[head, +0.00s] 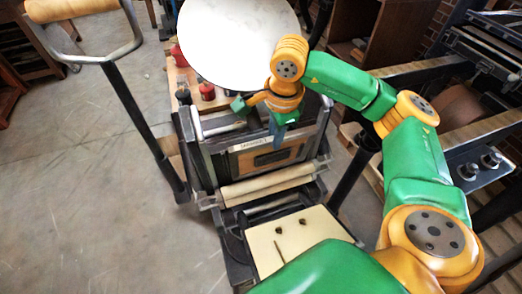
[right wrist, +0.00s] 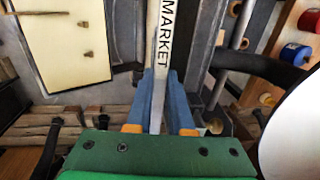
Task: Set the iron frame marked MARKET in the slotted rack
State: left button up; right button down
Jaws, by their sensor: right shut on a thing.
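The iron frame marked MARKET (head: 226,166) is at the middle of the head view, in front of the round disc, with a brown wooden block inside it. Its pale top edge with the word MARKET (right wrist: 165,38) runs up the middle of the right wrist view. My right gripper (head: 277,140) is above the frame and shut on its top edge; its blue fingers (right wrist: 165,100) lie on both sides of that edge. I cannot tell whether the frame rests on the press or hangs clear. I cannot pick out the slotted rack with certainty. My left gripper is not in view.
The press has a large white disc (head: 238,40) behind and pale rollers (head: 265,186) in front. A cream board (head: 272,258) with small dark pieces lies nearer. Red and dark cans (head: 207,91) stand on a wooden shelf at the left. Open floor (head: 90,200) lies left.

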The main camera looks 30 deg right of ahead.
jog(key=s+a+r+p, duration=0.1)
jog(key=s+r+p, duration=0.1)
jog(key=s+r, duration=0.2)
jog(key=shift+s+r, duration=0.2)
jog(key=shift+r, duration=0.05)
jog(key=c, duration=1.5)
grip_release()
jog(key=shift+w, duration=0.1)
grip_shut()
